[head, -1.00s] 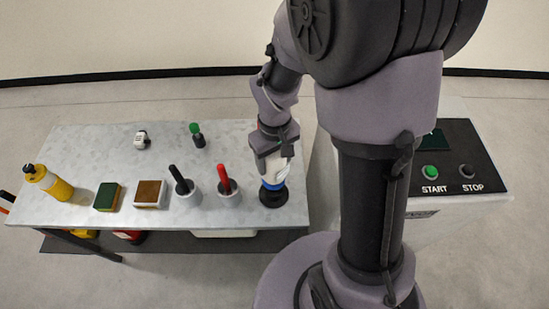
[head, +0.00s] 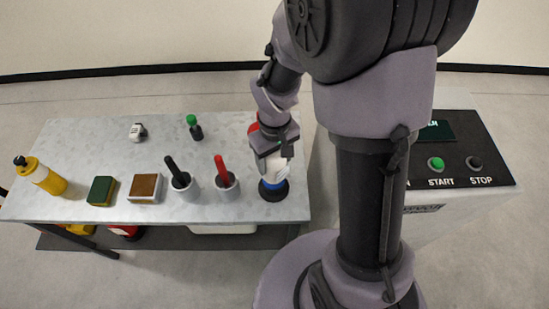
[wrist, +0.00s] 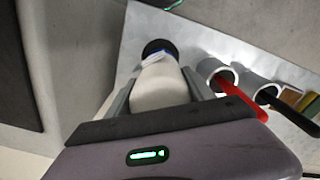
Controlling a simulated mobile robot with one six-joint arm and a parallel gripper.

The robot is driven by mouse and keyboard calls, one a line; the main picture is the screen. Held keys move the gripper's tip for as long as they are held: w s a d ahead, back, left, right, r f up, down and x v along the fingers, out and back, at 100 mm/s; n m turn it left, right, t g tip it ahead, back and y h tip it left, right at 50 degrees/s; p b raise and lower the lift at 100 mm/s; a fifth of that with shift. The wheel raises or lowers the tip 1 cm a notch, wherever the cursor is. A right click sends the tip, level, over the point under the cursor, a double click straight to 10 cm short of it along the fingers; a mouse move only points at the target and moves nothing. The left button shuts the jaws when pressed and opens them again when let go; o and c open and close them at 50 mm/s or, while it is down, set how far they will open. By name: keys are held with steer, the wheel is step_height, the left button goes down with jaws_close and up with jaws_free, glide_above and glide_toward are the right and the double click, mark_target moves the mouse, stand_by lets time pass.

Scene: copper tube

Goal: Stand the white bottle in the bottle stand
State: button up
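The white bottle (head: 270,164) is upright at the right end of the table, with a blue band at its lower end. The black bottle stand (head: 274,194) is right under it. The blue end meets the stand's opening, but I cannot tell how deep it sits. My gripper (head: 274,150) is around the bottle's upper part, with a finger on each side. In the wrist view the white bottle (wrist: 160,84) lies between the two fingers, and the dark stand (wrist: 158,47) shows beyond its blue end. The fingers appear shut on it.
Left of the stand are a grey cup with a red-handled tool (head: 227,186) and one with a black-handled tool (head: 183,186). Sponges (head: 145,187) and a yellow bottle (head: 45,177) stand farther left. A red thing (head: 254,127) is partly hidden behind my wrist.

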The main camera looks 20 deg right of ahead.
steer(key=o, duration=0.5)
steer(key=shift+o, duration=0.2)
step_height(320, 180, up, 18)
steer(key=p, duration=0.7)
steer(key=shift+f, duration=0.25)
